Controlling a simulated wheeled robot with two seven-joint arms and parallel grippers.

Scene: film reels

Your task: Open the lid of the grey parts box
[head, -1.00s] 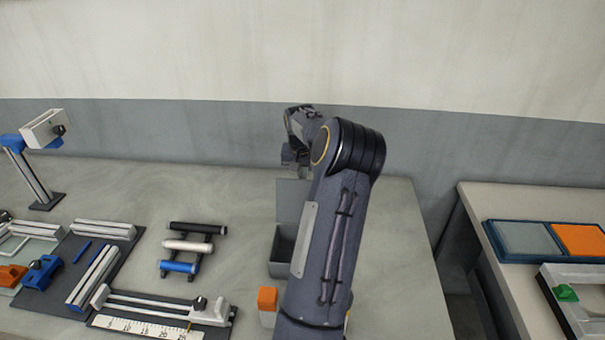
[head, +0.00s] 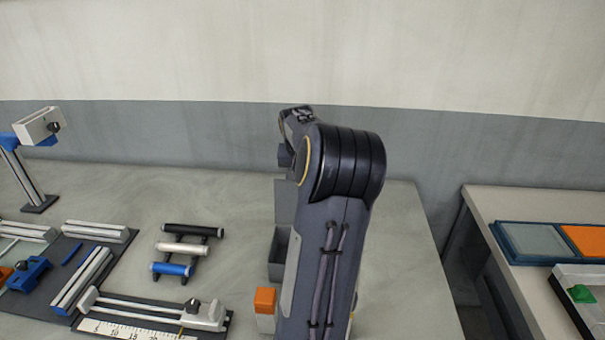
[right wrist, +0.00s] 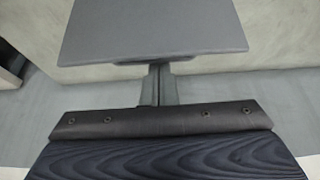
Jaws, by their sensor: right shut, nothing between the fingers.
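The grey parts box (head: 276,262) stands on the workbench in the head view, its right part hidden behind my right arm. Its lid (head: 284,203) stands raised at the back of the box. In the right wrist view the lid shows as a flat grey panel (right wrist: 152,28). My right gripper (right wrist: 162,72) is shut and empty, its fingertips at the panel's near edge; I cannot tell whether they touch it. In the head view the right gripper (head: 285,156) is small and partly hidden above the lid. My left gripper is not in view.
An orange-topped block (head: 265,305) sits just in front of the box. A rack of rollers (head: 184,248) and a ruler slide (head: 150,315) lie to the left. A second table (head: 490,205) with trays stands at right, across a gap. A wall is behind.

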